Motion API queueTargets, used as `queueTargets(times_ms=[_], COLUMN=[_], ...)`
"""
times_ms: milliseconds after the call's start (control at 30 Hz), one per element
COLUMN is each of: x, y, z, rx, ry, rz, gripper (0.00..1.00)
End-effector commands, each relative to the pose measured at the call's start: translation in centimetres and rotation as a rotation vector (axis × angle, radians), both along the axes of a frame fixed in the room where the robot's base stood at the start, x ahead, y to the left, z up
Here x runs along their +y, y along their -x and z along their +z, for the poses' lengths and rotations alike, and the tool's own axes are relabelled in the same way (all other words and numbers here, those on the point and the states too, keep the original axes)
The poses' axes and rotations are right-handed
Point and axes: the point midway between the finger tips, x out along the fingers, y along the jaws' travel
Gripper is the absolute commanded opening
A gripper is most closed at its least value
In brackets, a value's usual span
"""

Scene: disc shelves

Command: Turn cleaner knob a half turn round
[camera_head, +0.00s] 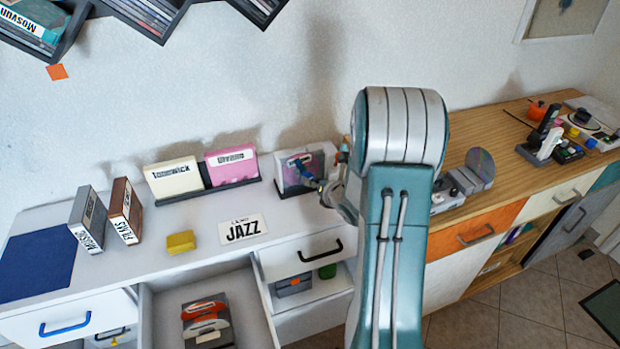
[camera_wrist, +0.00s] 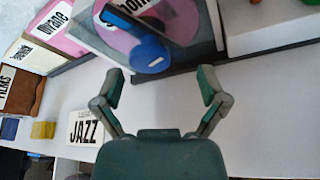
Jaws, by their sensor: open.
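A blue knob-like part (camera_wrist: 150,52) with a round end stands out in front of a grey, pink-patterned panel (camera_wrist: 200,40) in the wrist view; the head view shows the blue part (camera_head: 308,173) at the back of the white cabinet top. I cannot tell for sure that it is the cleaner knob. A grey device with an upright disc (camera_head: 480,165) stands on the wooden top, right of my arm. My gripper (camera_wrist: 160,87) is open and empty, its fingers spread just short of the blue part, not touching it. My arm hides part of the panel's surroundings.
The white top (camera_head: 200,222) holds a JAZZ card (camera_head: 243,230), a yellow block (camera_head: 181,242), upright boxes (camera_head: 88,220) and cream and pink cases (camera_head: 232,165). An open drawer (camera_head: 245,285) juts out below. The top in front of the panel is mostly clear.

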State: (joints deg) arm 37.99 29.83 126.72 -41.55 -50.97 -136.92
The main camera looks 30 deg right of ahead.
Motion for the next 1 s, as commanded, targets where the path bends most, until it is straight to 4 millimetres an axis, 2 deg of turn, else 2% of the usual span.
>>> queueTargets(times_ms=[33,200,400,567,667,700,767,1000], x=[0.3,-0.3,-0.9,-0.6,-0.4,-0.4,-0.3,-0.4], y=[-0.9,-2.8,-3.4,-3.4,-3.4,-3.4,-3.4,-3.4], z=[-0.3,-1.1,-1.5,-1.4,-1.3,-1.3,-1.3,-1.4], rx=[0.0,-0.001,-0.001,-0.001,-0.001,0.0,0.0,0.001], ry=[0.001,-0.003,-0.009,-0.006,-0.005,-0.004,-0.002,-0.008], rz=[0.005,0.002,0.0,0.001,0.002,0.001,0.001,0.004], gripper=[0.92,0.92,0.92,0.92,0.52,0.34,0.11,0.1])
